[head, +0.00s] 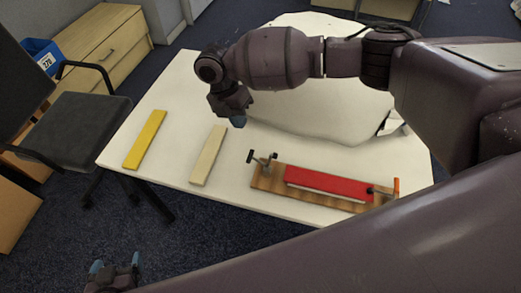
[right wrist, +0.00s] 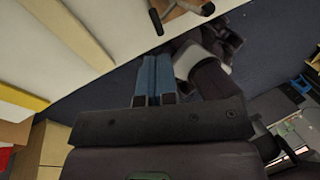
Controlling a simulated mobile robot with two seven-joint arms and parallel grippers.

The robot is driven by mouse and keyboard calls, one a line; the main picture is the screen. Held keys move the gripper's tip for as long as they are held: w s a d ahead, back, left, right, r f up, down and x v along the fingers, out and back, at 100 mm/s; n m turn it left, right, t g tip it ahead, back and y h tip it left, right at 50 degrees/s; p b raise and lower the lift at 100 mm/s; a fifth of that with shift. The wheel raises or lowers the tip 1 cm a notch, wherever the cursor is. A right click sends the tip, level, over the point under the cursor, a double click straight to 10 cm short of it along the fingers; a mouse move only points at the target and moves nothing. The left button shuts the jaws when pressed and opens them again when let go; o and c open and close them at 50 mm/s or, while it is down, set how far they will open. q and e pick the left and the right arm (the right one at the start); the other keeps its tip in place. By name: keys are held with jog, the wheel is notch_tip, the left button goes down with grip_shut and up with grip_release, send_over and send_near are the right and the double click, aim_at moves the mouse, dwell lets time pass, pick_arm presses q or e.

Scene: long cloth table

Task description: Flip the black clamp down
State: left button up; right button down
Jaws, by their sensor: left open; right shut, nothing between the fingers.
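The black clamp (head: 262,158) is mounted at the left end of a wooden board (head: 262,182) on the table, its dark handle sticking up. Part of it, with a black handle tip (right wrist: 156,22), shows at the top edge of the right wrist view. My right gripper (head: 238,121) is above the table, up and left of the clamp and apart from it. Its blue fingers (right wrist: 153,80) are together and empty. My left gripper (head: 116,264) is open and empty at the lower left, off the table and far from the clamp.
The board carries a red bar (head: 328,183) and an orange-handled clamp (head: 396,188) at its right end. A yellow bar (head: 145,139) and a beige bar (head: 208,155) lie to the left. A large white sheet-like object (head: 330,120) lies behind. A black chair (head: 75,125) stands left of the table.

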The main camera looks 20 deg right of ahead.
jog(key=x, duration=0.9)
jog(key=shift+f, duration=0.2)
jog(key=s+d, duration=0.1)
jog(key=s+d+f+p, duration=0.1)
jog(key=s, duration=0.1)
jog(key=shift+d+f, duration=0.1)
jog(key=shift+d, duration=0.3)
jog(key=shift+w, duration=0.1)
